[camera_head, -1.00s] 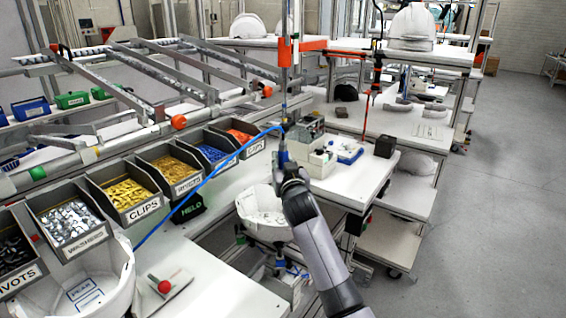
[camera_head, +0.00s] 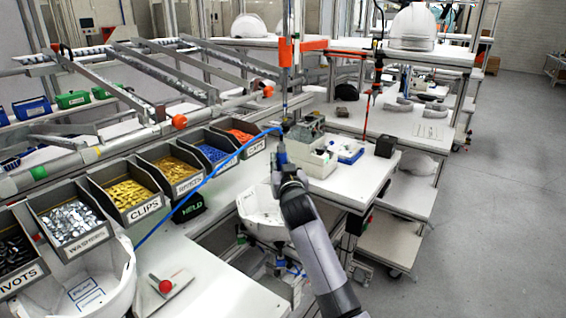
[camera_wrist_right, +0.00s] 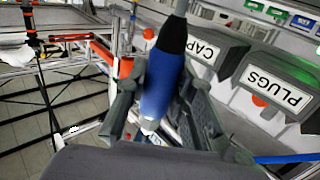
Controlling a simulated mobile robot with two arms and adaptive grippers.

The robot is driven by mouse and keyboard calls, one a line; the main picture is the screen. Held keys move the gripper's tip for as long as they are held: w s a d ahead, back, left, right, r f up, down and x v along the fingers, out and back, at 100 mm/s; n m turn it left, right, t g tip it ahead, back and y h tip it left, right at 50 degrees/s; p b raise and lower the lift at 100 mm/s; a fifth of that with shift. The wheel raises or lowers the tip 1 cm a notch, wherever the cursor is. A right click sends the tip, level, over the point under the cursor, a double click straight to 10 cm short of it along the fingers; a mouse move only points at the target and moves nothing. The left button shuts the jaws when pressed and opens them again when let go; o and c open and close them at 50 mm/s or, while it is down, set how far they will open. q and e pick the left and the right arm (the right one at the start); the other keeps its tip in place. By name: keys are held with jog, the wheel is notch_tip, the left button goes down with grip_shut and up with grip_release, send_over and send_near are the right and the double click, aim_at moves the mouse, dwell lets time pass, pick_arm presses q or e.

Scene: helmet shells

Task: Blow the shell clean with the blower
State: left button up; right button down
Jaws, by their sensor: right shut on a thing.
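My right gripper (camera_head: 284,168) is shut on the blower (camera_wrist_right: 160,85), which has a blue body and a black upper part. In the wrist view the two dark fingers of the gripper stand on either side of it. In the head view the blower is small and partly hidden by the gripper. A white shell (camera_head: 258,222) sits open side up beside the bench, just left of my right arm, which hides part of it. Another white open shell (camera_head: 118,285) with blue-outlined labels is at the lower left. My left gripper is not in view.
A blue hose (camera_head: 192,192) arcs over the bench. Grey bins (camera_head: 125,195) of small parts line the left. A grey and white box group (camera_head: 318,155) stands behind the gripper. A red-knobbed plate (camera_head: 170,288) lies at the front. The floor at right is clear.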

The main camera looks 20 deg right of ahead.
jog(key=shift+s+a, duration=0.6)
jog(key=shift+a, duration=0.2)
dwell(0.4)
jog(key=shift+w+a+b, duration=0.7)
jog(key=shift+w+b, duration=0.1)
jog(key=shift+w, duration=0.1)
jog(key=shift+w+a+b, duration=0.65)
jog(key=shift+w+b, duration=0.1)
jog(key=shift+w, duration=0.15)
jog(key=shift+w, duration=0.1)
jog(key=shift+w+a+b, duration=1.4)
jog(key=shift+w+b, duration=0.25)
jog(key=shift+b, duration=0.6)
jog(key=shift+w+d, duration=0.1)
